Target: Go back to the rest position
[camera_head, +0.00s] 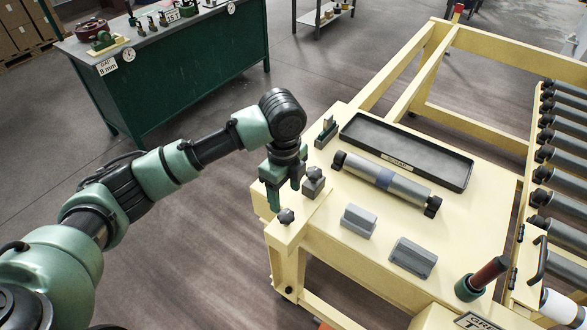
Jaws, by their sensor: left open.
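My left arm comes in from the left, and my left gripper (284,193) points down at the left edge of the cream table (345,262). Its green fingers are apart, and I see nothing held between them. A dark knob on a grey block (313,183) stands just right of the fingers; I cannot tell whether they touch. Another dark knob (286,216) sits in front of the gripper near the table's edge. My right gripper is not in view.
On the table are a grey roller (385,180), a black tray (425,143) and two grey blocks (358,221) (412,258). A red-and-green handle (482,279) stands at front right. A roller conveyor (560,165) is at right. A green workbench (180,80) stands back left, with open floor between.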

